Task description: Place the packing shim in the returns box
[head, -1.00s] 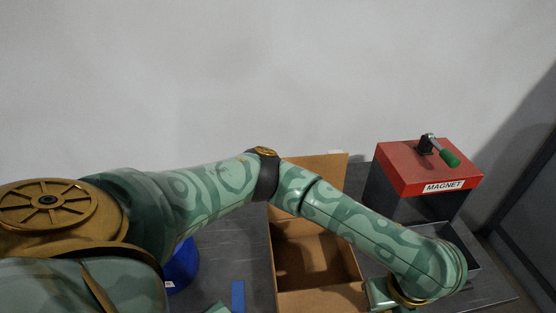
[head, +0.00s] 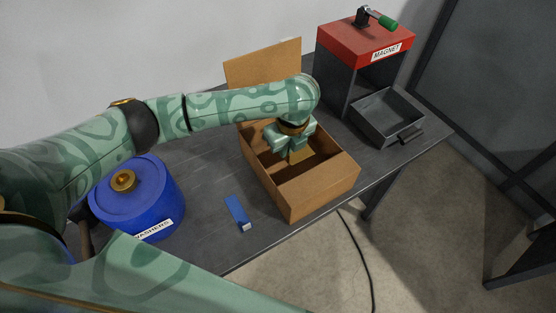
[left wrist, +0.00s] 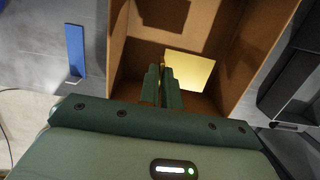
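The returns box (head: 322,196) is an open brown cardboard box on the grey bench, its flap raised at the back. My left gripper (head: 292,146) reaches down inside it. Its fingers (left wrist: 164,78) are almost together in the left wrist view, with a thin tan edge between the tips. A pale yellow flat piece, apparently the packing shim (head: 300,156), shows at the fingertips; it also shows in the left wrist view (left wrist: 192,70), partly hidden by a finger. Whether it touches the box floor is unclear. My right gripper is out of view.
A blue washers tub (head: 150,200) stands left on the bench. A small blue bar (head: 237,212) lies left of the box. A red-topped magnet unit (head: 365,48) and a grey tray (head: 388,117) stand to its right. The bench's front edge is near the box.

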